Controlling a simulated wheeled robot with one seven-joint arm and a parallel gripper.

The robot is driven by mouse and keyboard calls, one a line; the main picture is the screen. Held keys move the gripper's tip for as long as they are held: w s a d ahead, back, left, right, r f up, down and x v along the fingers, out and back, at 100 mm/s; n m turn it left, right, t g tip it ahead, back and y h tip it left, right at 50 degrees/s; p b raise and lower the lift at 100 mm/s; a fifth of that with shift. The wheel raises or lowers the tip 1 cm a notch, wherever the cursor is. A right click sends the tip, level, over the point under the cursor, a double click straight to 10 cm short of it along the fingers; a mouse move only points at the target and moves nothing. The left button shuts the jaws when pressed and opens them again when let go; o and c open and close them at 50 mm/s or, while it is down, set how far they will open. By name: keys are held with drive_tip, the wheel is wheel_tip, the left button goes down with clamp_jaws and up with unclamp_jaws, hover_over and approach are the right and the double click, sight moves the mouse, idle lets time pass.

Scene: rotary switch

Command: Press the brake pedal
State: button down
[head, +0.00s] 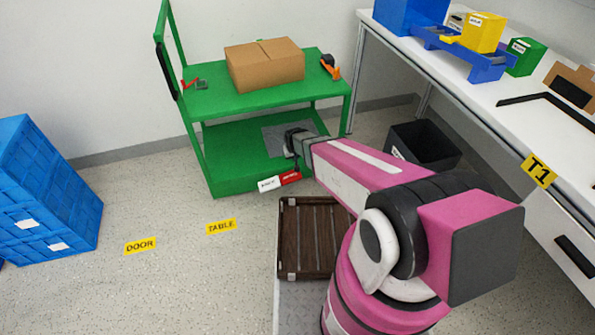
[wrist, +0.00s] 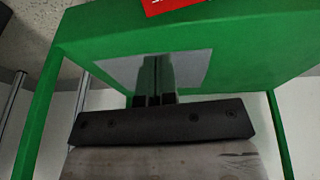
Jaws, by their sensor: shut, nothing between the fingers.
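The green cart (head: 235,180) stands against the wall; its lower shelf also fills much of the wrist view (wrist: 250,45). A small red and white lettered piece (head: 280,181) is at the lower shelf's front edge. Its red part shows at the top of the wrist view (wrist: 172,5). I cannot tell whether it is the brake pedal, and no other pedal shows clearly. My gripper (head: 292,150) is over the lower shelf, near a grey patch (head: 272,142). In the wrist view, my gripper's fingers (wrist: 154,66) are together and empty, in front of that patch, apart from the red piece.
A cardboard box (head: 265,66) and small tools are on the cart's upper shelf. A dark bin (head: 425,145) is right of the cart, under the white table (head: 480,90). A brown slatted crate (head: 305,240) is beside my arm. Blue boxes (head: 45,195) stand left; floor between is clear.

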approach(298, 174)
drive_tip(key=w+f, duration=0.1)
drive_tip(key=w+a+f, duration=0.1)
drive_tip(key=f, duration=0.3)
drive_tip(key=shift+w+a+f, duration=0.1)
drive_tip(key=shift+w+a, duration=0.2)
drive_tip(key=shift+w, duration=0.1)
drive_tip(key=shift+d+f, duration=0.15)
drive_tip(key=shift+f, duration=0.6)
drive_tip(key=shift+w+d+f+g+y, duration=0.1)
drive_tip(key=shift+d+f+g+y, duration=0.15)
drive_tip(key=shift+f+y, duration=0.3)
drive_tip(key=shift+w+d+f+g+y, duration=0.15)
drive_tip(key=shift+d+f+y, duration=0.2)
drive_tip(key=shift+f+y, duration=0.25)
drive_tip(key=shift+d+f, duration=0.25)
drive_tip(key=shift+f, duration=0.65)
drive_tip(key=w+d+v, duration=0.1)
drive_tip(key=v, duration=1.3)
drive_tip(key=shift+w+d, duration=0.2)
